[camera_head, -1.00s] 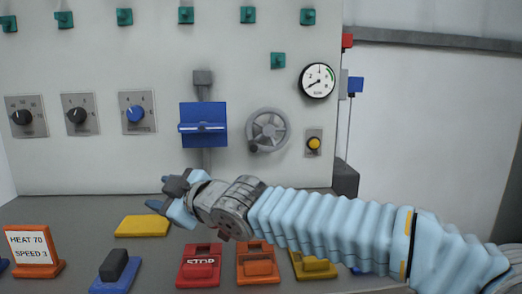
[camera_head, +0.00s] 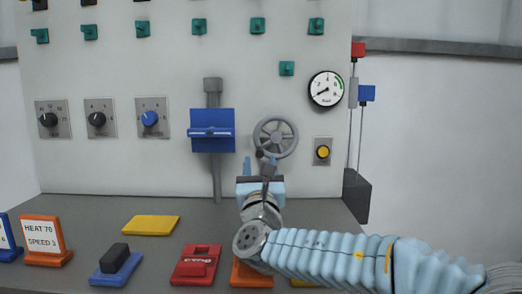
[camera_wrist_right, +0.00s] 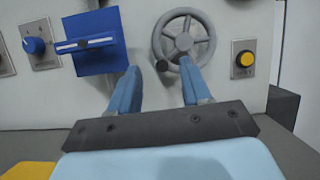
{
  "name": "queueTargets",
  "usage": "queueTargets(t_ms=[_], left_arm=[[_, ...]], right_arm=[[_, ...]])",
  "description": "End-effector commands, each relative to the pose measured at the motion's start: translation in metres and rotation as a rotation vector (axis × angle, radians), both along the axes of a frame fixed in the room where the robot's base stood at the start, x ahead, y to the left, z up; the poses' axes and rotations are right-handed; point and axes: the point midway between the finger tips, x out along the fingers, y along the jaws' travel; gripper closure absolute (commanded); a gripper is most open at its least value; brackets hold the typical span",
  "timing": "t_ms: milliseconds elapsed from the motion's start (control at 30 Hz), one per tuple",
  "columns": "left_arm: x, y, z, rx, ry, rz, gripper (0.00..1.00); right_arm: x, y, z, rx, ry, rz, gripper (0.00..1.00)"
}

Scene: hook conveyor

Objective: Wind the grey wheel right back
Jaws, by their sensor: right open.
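The grey wheel (camera_head: 276,137) is a spoked handwheel on the upright panel, right of the blue lever block. It also shows in the right wrist view (camera_wrist_right: 184,42), with a small dark knob (camera_wrist_right: 162,65) at the lower left of its rim. My right gripper (camera_head: 259,163) is just below the wheel in the head view, pointing at the panel. Its two blue fingers (camera_wrist_right: 160,66) are apart and empty, and the knob appears between their tips. I cannot tell how far the tips are from the knob. My left gripper is not in view.
The blue lever block (camera_head: 212,131) is left of the wheel and a yellow button (camera_head: 322,152) is right of it. A pressure gauge (camera_head: 326,89) is above right. A red stop switch (camera_head: 196,266) and a yellow pad (camera_head: 151,225) are on the desk below.

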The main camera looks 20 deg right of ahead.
Motion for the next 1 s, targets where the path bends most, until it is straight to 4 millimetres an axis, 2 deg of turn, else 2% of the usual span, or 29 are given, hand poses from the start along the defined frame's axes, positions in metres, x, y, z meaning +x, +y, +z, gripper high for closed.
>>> queueTargets(t_ms=[300, 500, 667, 933, 967, 1000], left_arm=[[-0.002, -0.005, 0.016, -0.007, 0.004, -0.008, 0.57], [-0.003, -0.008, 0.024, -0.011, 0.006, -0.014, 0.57], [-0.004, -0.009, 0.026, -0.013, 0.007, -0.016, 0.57], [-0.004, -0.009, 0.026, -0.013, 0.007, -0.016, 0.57], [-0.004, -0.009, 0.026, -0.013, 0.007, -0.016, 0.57], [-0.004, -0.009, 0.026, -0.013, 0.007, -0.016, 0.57]], right_arm=[[0.075, -0.021, 0.001, 0.001, 0.003, -0.002, 0.52], [0.105, -0.029, 0.008, 0.003, 0.001, -0.001, 0.52], [0.115, -0.032, 0.011, 0.004, 0.002, 0.0, 0.52], [0.117, -0.032, 0.011, 0.004, 0.002, 0.0, 0.52], [0.117, -0.032, 0.011, 0.004, 0.002, 0.0, 0.54], [0.117, -0.032, 0.011, 0.005, 0.002, 0.0, 0.6]])
